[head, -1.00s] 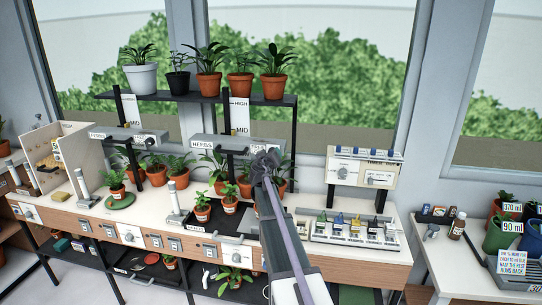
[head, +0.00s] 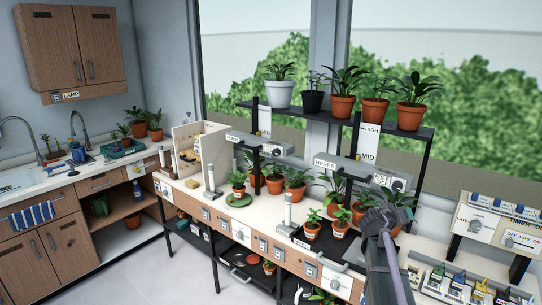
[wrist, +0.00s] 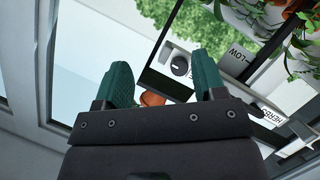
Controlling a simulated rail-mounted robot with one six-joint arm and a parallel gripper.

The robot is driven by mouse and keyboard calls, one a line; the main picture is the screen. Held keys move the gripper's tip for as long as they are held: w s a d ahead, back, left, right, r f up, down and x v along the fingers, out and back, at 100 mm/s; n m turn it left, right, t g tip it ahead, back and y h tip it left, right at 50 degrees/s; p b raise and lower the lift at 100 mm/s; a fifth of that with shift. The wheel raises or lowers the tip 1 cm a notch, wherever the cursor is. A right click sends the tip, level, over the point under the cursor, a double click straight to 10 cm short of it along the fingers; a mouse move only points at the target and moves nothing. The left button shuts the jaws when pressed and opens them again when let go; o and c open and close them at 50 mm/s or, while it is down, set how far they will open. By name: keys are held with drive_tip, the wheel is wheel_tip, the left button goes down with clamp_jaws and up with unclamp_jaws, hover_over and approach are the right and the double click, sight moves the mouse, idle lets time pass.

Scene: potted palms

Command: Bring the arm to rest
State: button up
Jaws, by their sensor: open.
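My gripper shows in the wrist view (wrist: 165,80) with its two green fingers apart and nothing between them. In the head view my arm rises from the lower right, and its end (head: 385,215) is in front of the right part of the plant bench (head: 270,210). The fingers cannot be made out there. Beyond the fingers, the wrist view shows a grey box with a dark dial (wrist: 180,66) and part of an orange pot (wrist: 151,98).
A black shelf (head: 335,122) with several potted plants stands above the bench. A timer panel (head: 490,228) and a tray of coloured items (head: 455,285) are at the right. A sink counter (head: 90,160) is at the left. Open floor (head: 180,275) lies at the lower left.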

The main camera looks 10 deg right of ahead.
drive_tip(key=s+a+f+n+g+y, duration=0.1)
drive_tip(key=s+a+f+y, duration=0.3)
drive_tip(key=s+a, duration=0.4)
drive_tip(key=s+a+f+n+g+y, duration=0.1)
drive_tip(key=s+a+f+g+y, duration=0.2)
drive_tip(key=s+a, duration=0.4)
drive_tip(key=s+a+f+n+g+y, duration=0.1)
drive_tip(key=s+a+f+g+y, duration=0.2)
drive_tip(key=s+a, duration=0.5)
drive_tip(key=a+f+y, duration=0.1)
drive_tip(key=a+y, duration=0.1)
drive_tip(key=a, duration=0.8)
drive_tip(key=shift+s+a+f+n, duration=0.2)
drive_tip(key=shift+s+f+n, duration=0.1)
drive_tip(key=shift+f+n, duration=0.1)
